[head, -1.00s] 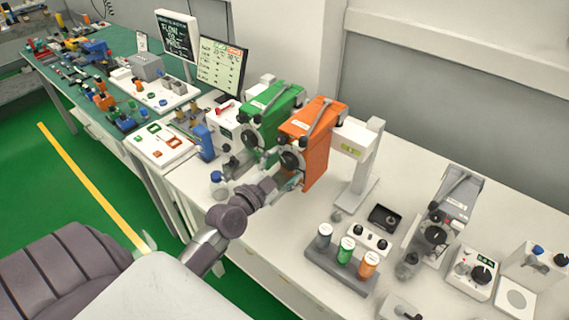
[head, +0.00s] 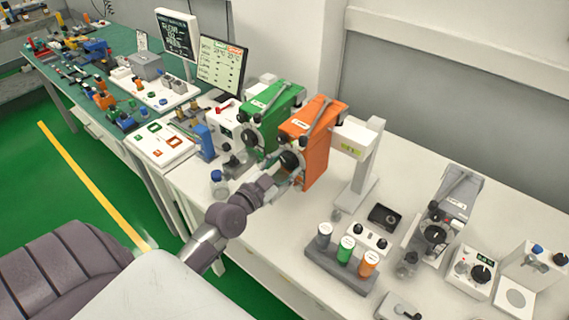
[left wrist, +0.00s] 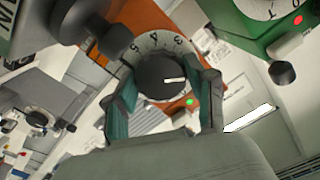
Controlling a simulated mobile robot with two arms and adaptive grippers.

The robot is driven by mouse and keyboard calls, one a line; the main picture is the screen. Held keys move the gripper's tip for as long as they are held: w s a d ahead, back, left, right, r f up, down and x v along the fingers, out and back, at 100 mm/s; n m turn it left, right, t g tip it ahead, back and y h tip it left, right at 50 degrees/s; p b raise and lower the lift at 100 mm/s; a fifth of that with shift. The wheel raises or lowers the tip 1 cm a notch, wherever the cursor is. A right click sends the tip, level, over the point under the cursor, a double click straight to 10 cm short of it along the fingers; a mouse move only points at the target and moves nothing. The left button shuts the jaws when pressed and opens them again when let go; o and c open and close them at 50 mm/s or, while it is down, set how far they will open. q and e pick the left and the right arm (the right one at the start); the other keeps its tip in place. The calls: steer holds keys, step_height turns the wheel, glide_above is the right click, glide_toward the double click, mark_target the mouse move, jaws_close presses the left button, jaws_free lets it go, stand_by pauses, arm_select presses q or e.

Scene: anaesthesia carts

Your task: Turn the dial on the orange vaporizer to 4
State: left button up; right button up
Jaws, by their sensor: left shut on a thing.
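The orange vaporizer (head: 318,160) stands on the white bench beside the green vaporizer (head: 262,115). Its black dial (head: 290,160) is on the front face, partly behind my gripper. In the left wrist view, the dial (left wrist: 162,76) has a white mark pointing right and a pale numbered ring around it. My left gripper (left wrist: 162,95) is shut on the dial, one finger on each side. In the head view, the left gripper (head: 291,177) is at the front of the orange vaporizer. I cannot read for certain which number the mark is at. My right gripper is not in view.
A white stand (head: 362,165) rises just right of the orange vaporizer. A rack with grey, green and orange bottles (head: 342,265) stands in front. A grey vaporizer (head: 445,215) is farther right. A blue-capped bottle (head: 218,184) stands left of my gripper.

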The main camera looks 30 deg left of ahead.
arm_select(q)
steer(key=n, duration=0.7)
steer(key=shift+n+h, duration=0.3)
steer(key=shift+n, duration=0.1)
steer(key=n, duration=0.4)
steer(key=shift+r+n+h, duration=0.1)
steer(key=shift+n+h, duration=0.2)
steer(key=shift+n, duration=1.7)
steer(key=o, duration=1.2)
